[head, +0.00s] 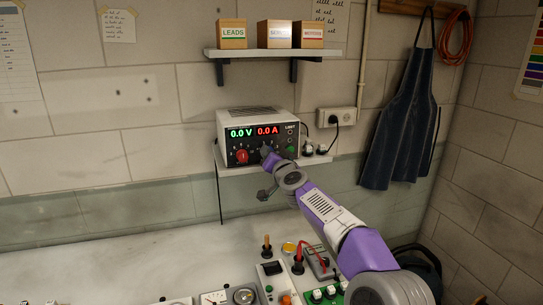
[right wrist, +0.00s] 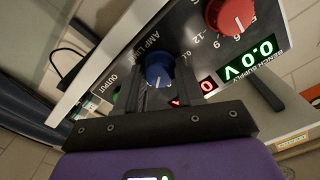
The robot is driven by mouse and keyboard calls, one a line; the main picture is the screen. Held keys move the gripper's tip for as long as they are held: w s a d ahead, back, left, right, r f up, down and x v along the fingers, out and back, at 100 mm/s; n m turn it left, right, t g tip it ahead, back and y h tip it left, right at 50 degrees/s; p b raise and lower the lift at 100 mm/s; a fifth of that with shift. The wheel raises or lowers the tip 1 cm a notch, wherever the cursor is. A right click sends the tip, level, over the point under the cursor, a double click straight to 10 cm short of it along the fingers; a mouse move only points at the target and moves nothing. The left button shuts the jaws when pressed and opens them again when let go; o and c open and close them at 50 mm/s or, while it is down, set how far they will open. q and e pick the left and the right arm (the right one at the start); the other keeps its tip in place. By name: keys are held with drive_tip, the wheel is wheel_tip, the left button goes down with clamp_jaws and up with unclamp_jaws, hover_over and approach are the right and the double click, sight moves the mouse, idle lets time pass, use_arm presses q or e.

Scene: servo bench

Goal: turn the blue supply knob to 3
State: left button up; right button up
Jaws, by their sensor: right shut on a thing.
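The bench supply (head: 258,137) stands on a small wall shelf, its displays reading 0.0 V in green and 0.0 A in red. The blue supply knob (right wrist: 158,66), labelled AMP LIMIT, is between the fingers of my right gripper (right wrist: 158,80), which is shut on it. Its white pointer line faces back toward the gripper body. Most of its scale is hidden by the fingers. In the head view my right gripper (head: 268,152) covers the blue knob. The red knob (head: 242,156) sits to its left, and it also shows in the right wrist view (right wrist: 230,12). My left gripper is out of view.
A wall socket (head: 336,118) with a plug is right of the supply. A shelf above (head: 275,52) holds labelled boxes.

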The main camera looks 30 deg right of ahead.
drive_tip(key=shift+m, duration=1.2)
drive_tip(key=o, duration=1)
drive_tip(key=b+v, duration=0.2)
drive_tip(key=v, duration=0.5)
drive_tip(key=shift+s, duration=0.35)
